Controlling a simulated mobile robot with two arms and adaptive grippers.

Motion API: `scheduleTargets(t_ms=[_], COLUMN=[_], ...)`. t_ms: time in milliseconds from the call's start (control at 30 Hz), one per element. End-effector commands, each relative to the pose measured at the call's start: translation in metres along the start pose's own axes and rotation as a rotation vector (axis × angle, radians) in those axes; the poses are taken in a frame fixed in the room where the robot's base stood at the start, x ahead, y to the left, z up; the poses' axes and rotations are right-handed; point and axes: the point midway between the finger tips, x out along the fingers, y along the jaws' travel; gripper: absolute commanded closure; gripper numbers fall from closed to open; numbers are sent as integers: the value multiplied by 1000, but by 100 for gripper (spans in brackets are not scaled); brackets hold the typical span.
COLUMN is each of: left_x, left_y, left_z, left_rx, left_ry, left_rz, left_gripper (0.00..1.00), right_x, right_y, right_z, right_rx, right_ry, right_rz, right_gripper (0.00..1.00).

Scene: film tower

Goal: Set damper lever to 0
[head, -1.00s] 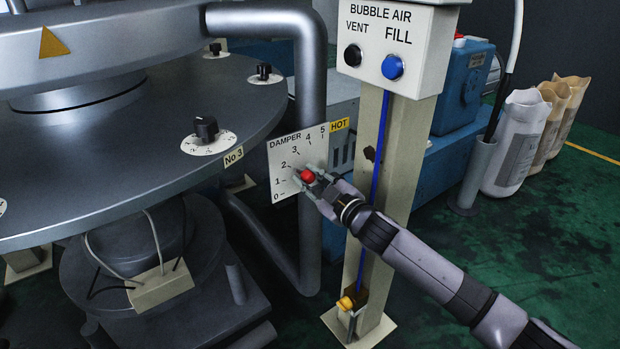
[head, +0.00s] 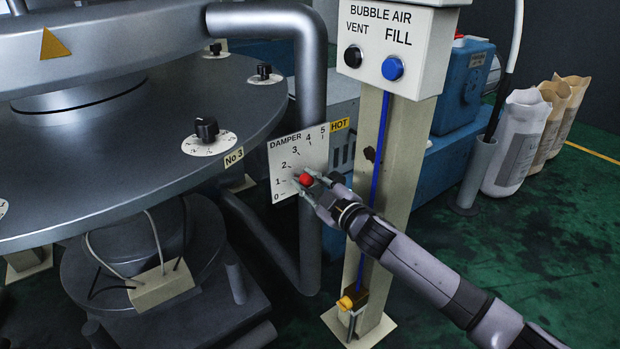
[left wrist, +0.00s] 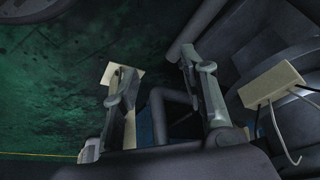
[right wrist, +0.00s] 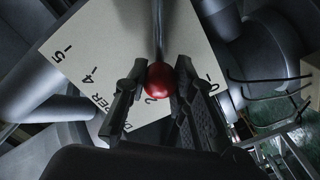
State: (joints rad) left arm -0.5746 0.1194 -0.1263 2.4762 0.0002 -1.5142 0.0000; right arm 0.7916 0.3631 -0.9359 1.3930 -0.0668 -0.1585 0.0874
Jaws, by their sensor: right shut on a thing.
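The damper plate (head: 284,158) is a white panel with a scale from 0 at the bottom left to 5 at the top right. The damper lever's red knob (head: 306,179) stands in front of the plate's lower part, near the 1 and 0 marks. My right gripper (head: 309,182) is shut on the red knob. In the right wrist view the knob (right wrist: 159,80) sits between the fingertips, with the lever's rod running up from it. The lever's exact reading is hard to tell. My left gripper (left wrist: 159,82) shows only in the left wrist view, fingers apart and empty.
A beige post (head: 375,190) with the bubble air box (head: 398,45) stands just right of the plate. A grey pipe (head: 311,230) runs behind the plate. The round grey table (head: 130,150) with black knobs is to the left.

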Motion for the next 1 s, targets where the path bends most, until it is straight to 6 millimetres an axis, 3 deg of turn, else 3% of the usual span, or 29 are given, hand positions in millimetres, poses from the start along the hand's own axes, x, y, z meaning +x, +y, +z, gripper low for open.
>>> scheduleTargets(t_ms=[200,467,1000], left_x=[-5,-4,0], left_y=[-2,-2,-1], left_z=[16,16,-4], left_rx=[-3,-3,-1], left_ry=[-74,-69,19], left_rz=[-4,-5,-2], left_gripper=[60,60,60], right_x=[0,0,0], right_y=[-13,-28,-40], right_z=[5,13,23], right_rx=[-156,-350,-537], right_ry=[-1,0,1], right_rz=[-1,-1,-1], right_gripper=[100,100,100])
